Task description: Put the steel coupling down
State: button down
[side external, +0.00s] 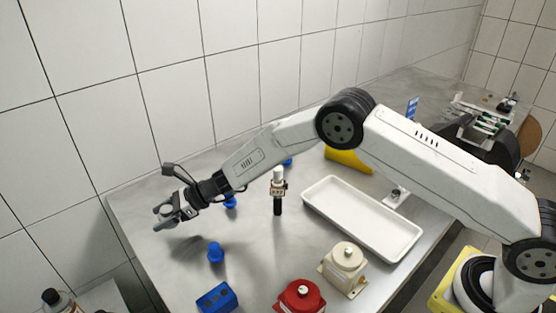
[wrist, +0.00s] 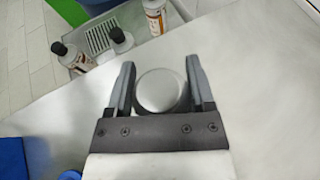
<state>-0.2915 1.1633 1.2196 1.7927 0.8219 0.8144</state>
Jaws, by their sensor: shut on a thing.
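The steel coupling (wrist: 157,91) is a round, silvery piece with a smooth flat face. In the wrist view it sits between the two fingers of my gripper (wrist: 158,84), which are shut on it. In the side view my gripper (side external: 166,215) is at the far left of the bench, above the metal top near its left edge. The coupling is small there and mostly hidden by the fingers. I cannot tell how high it is above the surface.
Blue parts (side external: 216,252), a blue block (side external: 217,298), a red unit (side external: 301,297) and a beige unit (side external: 344,268) stand toward the front. A white tray (side external: 362,217) lies to the right. Bottles (wrist: 155,15) stand beyond the bench edge. Bare metal surrounds my gripper.

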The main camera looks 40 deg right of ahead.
aim_at(162, 209)
jog(key=shift+w+f, duration=0.15)
jog(key=shift+f, duration=1.45)
jog(key=shift+f, duration=0.15)
grip_release()
jog(key=shift+v, duration=1.1)
jog(key=v, duration=0.3)
notch_tip(162, 209, up, 5)
jog(key=shift+a+r, duration=0.1)
jog(key=shift+r, duration=1)
